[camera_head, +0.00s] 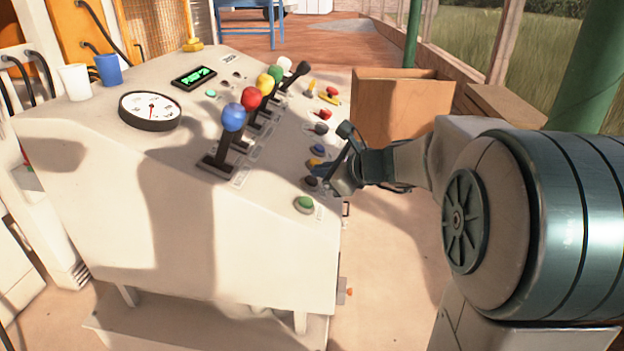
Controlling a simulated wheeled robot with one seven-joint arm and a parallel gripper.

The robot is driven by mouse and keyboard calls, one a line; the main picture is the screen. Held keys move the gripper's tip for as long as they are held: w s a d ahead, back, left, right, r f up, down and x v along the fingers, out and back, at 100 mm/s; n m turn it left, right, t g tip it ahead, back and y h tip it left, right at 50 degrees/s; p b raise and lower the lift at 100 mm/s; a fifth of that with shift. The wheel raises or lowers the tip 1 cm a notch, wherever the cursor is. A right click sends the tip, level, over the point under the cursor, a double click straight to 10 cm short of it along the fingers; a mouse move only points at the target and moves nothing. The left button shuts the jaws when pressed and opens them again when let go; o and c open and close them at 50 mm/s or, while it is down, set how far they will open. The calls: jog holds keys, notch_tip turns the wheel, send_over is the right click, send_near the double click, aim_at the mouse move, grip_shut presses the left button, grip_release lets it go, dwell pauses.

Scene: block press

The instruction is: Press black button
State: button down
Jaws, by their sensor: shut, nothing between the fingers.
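A beige sloped console carries a row of small buttons and switches along its right edge. A small black button (311,181) sits near the front of that row, just behind a green round button (305,204). My gripper (328,186) reaches in from the right. Its fingers are shut and empty, close beside the black button on its right. I cannot tell whether they touch the panel. The gripper partly covers the right edge of the console there.
Yellow (315,163) and blue (318,149) buttons lie just behind the black one. Ball-topped levers, including a blue one (233,117) and a red one (251,98), stand left of the row. A cardboard box (398,106) stands behind my gripper. A gauge (150,109) sits at left.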

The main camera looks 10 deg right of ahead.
jog(key=shift+a+f+b, duration=0.2)
jog(key=shift+f+b, duration=0.25)
dwell(0.3)
jog(key=shift+r, duration=0.1)
jog(key=shift+d+r+p, duration=0.4)
jog(key=shift+r+p, duration=0.3)
jog(key=shift+r, duration=0.1)
notch_tip(320, 180, up, 6)
jog(key=d+p, duration=0.2)
jog(key=p, duration=0.2)
jog(key=shift+s+d+f+p, duration=0.2)
jog(key=shift+s+f+p, duration=0.1)
jog(key=shift+s, duration=0.15)
jog(key=shift+a, duration=0.1)
